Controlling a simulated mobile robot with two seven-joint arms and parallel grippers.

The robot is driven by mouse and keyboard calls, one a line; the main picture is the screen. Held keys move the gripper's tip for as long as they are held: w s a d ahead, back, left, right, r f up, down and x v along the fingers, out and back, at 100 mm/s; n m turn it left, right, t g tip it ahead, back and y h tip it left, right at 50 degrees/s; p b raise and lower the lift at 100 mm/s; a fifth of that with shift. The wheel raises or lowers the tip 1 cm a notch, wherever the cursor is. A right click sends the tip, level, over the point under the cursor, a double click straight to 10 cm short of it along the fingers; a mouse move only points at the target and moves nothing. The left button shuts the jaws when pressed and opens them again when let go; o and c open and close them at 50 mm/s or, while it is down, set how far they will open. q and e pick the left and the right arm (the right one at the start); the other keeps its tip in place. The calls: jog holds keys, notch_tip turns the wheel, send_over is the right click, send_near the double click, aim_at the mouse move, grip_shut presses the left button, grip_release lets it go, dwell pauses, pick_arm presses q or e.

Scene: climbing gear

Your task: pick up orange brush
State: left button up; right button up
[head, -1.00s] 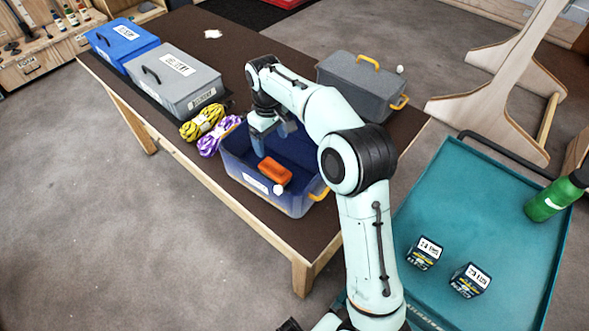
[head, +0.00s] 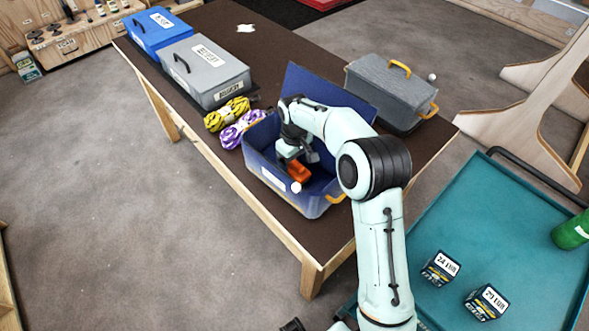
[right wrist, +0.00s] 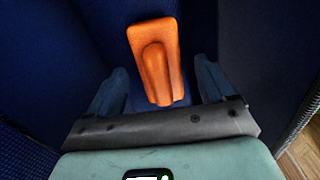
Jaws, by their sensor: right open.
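The orange brush (head: 299,171) lies inside the open blue box (head: 318,205) on the brown table. In the right wrist view the brush (right wrist: 155,60) sits on the dark blue inside of the box, its near end between the fingers. My right gripper (head: 298,158) reaches down into the box over the brush. In the right wrist view the right gripper (right wrist: 160,90) is open, one finger on each side of the brush with gaps. My left gripper is not in view.
A closed grey box (head: 385,95) stands behind the blue box. Purple rope (head: 240,130) and yellow rope (head: 226,113) lie left of it, near a grey case (head: 203,70) and a blue case (head: 157,32). A teal tray (head: 480,230) is at right.

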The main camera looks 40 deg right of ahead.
notch_tip(320, 180, down, 2)
jog(key=shift+f, duration=0.2)
jog(key=c, duration=1.1)
jog(key=shift+r, duration=0.15)
